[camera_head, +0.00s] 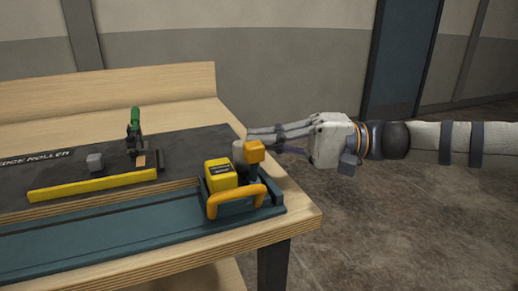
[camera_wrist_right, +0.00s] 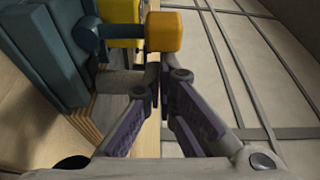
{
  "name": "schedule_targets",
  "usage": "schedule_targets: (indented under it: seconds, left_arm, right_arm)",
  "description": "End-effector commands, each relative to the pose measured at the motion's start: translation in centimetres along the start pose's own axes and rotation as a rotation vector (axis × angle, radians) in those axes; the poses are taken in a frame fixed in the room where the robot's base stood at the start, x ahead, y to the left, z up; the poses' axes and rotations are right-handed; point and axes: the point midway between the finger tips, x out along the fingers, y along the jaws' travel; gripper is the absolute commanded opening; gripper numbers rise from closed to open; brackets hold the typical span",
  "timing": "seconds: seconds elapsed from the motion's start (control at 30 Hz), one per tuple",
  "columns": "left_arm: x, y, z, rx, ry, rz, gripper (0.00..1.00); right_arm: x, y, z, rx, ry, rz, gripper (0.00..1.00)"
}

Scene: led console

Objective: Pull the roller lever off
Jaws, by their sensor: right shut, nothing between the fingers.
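The roller lever (camera_head: 254,151) has an orange block-shaped knob on a dark blue stem and sits at the right end of the edge roller carriage. In the right wrist view its knob (camera_wrist_right: 164,31) is just beyond the fingertips, with the stem running left from it. My right gripper (camera_head: 250,136) reaches in from the right, with its fingertips at the far side of the knob. In the wrist view the right gripper (camera_wrist_right: 158,78) is shut and empty; whether the fingers touch the knob I cannot tell. My left gripper is not in view.
The carriage has a yellow box (camera_head: 220,175) and an orange handle (camera_head: 237,201), on a blue rail (camera_head: 120,229) along the wooden bench. A yellow bar (camera_head: 92,186), a green-handled clamp (camera_head: 135,121) and a grey block (camera_head: 95,162) are further left. Floor is clear at right.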

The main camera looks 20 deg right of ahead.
Motion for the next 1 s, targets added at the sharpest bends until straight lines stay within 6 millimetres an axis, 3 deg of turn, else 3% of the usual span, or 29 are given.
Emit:
schedule_targets:
  seconds: [0.1,0.37,0.47,0.8,1.0]
  left_arm:
    - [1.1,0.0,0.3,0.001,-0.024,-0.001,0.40]
    - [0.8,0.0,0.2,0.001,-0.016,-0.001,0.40]
    - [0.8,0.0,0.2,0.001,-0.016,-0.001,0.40]
    - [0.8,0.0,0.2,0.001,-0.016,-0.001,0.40]
    - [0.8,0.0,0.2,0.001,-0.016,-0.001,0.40]
  right_arm:
    - [-0.1,0.3,0.4,-0.073,0.000,-0.026,0.00]
    - [-0.5,-0.2,0.4,-0.072,0.001,-0.026,0.00]
    - [-2.0,-0.2,0.3,-0.074,0.005,-0.026,0.00]
    - [-9.7,0.1,0.3,-0.074,0.004,-0.026,0.00]
    - [-11.9,0.2,0.4,-0.072,0.001,-0.025,0.00]
